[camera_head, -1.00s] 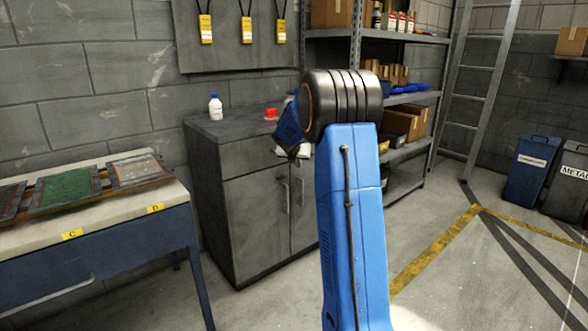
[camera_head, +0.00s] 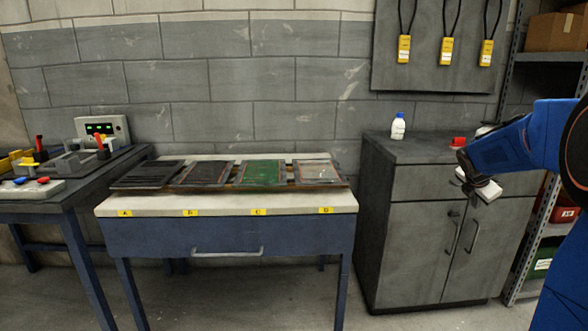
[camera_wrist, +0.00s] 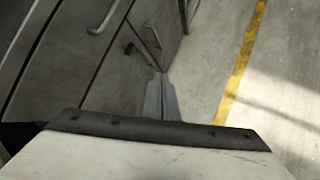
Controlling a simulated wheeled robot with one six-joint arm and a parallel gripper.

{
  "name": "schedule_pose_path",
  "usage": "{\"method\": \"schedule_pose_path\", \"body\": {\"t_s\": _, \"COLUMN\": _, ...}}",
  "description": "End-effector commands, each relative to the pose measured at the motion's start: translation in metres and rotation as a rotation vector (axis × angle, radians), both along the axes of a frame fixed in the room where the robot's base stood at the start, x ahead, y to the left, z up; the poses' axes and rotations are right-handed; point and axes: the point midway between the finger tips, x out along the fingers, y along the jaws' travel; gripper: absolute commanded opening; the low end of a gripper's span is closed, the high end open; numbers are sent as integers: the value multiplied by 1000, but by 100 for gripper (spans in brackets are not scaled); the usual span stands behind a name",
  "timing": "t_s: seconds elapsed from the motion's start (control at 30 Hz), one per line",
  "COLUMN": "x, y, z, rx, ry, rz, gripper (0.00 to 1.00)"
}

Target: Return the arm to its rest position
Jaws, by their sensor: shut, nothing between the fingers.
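My blue arm enters the head view from the right edge and reaches left in front of the grey cabinet (camera_head: 415,235). My gripper (camera_head: 472,193) is small, white and dark in that view and hangs in front of the cabinet's upper part. In the wrist view my gripper (camera_wrist: 160,82) shows its grey fingers together, with nothing between them. They point toward the floor beside the cabinet doors. Part of my arm is cut off by the right edge of the head view.
A blue table (camera_head: 225,238) with several framed panels stands left of the cabinet. A white bottle (camera_head: 398,127) and a red item (camera_head: 458,141) sit on the cabinet. Shelving (camera_head: 545,65) stands right. Floor between table and cabinet is clear.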

Motion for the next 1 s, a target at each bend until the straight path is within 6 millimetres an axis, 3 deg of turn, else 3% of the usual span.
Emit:
{"method": "schedule_pose_path", "body": {"t_s": 0.1, "x": -34, "y": 39, "z": 12, "rx": 111, "ry": -76, "rz": -119, "gripper": 0}}
{"method": "schedule_pose_path", "body": {"t_s": 0.43, "x": -134, "y": 132, "z": 20, "rx": 429, "ry": -245, "rz": -469, "gripper": 0}}
{"method": "schedule_pose_path", "body": {"t_s": 0.73, "x": -230, "y": 205, "z": 6, "rx": 711, "ry": -348, "rz": -804, "gripper": 0}}
{"method": "schedule_pose_path", "body": {"t_s": 1.0, "x": -317, "y": 260, "z": -21, "rx": 943, "ry": -390, "rz": -1121, "gripper": 0}}
